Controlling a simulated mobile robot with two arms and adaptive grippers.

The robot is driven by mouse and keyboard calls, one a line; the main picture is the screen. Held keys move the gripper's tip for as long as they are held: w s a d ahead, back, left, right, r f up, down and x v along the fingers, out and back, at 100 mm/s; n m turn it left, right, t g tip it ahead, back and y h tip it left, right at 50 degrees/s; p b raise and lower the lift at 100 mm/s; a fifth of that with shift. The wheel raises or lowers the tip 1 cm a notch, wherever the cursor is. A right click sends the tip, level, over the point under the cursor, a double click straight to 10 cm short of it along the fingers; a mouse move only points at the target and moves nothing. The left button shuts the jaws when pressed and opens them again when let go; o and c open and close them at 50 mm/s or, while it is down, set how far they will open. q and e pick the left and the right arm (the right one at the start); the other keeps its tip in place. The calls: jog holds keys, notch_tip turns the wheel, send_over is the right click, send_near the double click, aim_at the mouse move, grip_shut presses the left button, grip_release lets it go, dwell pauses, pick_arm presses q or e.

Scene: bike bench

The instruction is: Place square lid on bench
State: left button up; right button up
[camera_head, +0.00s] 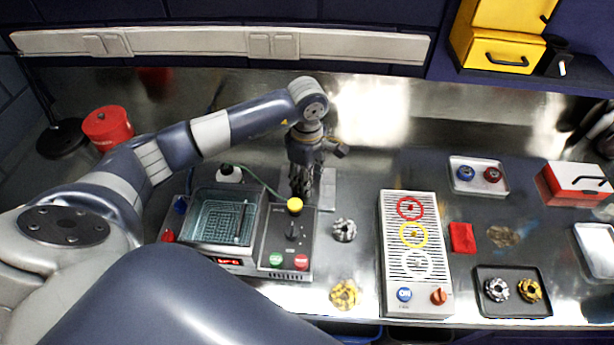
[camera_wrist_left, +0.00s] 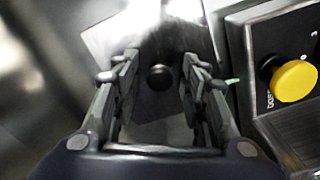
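The square lid (camera_head: 326,190) is a flat metal plate lying on the steel bench (camera_head: 361,180), behind and right of the control box. In the left wrist view the lid (camera_wrist_left: 190,40) has a round black knob (camera_wrist_left: 159,77) at its middle. My left gripper (camera_head: 303,190) points down over the lid. In the left wrist view its two fingers (camera_wrist_left: 158,72) are apart, one on each side of the knob, with visible gaps to it. The gripper hides part of the lid in the head view. My right gripper is not in view.
An open-topped tank (camera_head: 222,217) with a basket joins a control box (camera_head: 290,238) with a yellow knob, close to the lid. A grey panel with coloured rings (camera_head: 412,250) stands to the right. Sprockets (camera_head: 344,230) lie between them. Trays and a red box (camera_head: 575,184) are farther right.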

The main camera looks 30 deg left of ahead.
pick_arm(q)
jog(key=shift+r, duration=0.15)
jog(key=shift+w+r, duration=0.1)
jog(key=shift+r, duration=0.15)
notch_tip(320, 180, up, 12)
jog(key=b, duration=0.3)
jog(key=shift+f+b, duration=0.25)
jog(key=shift+b, duration=0.1)
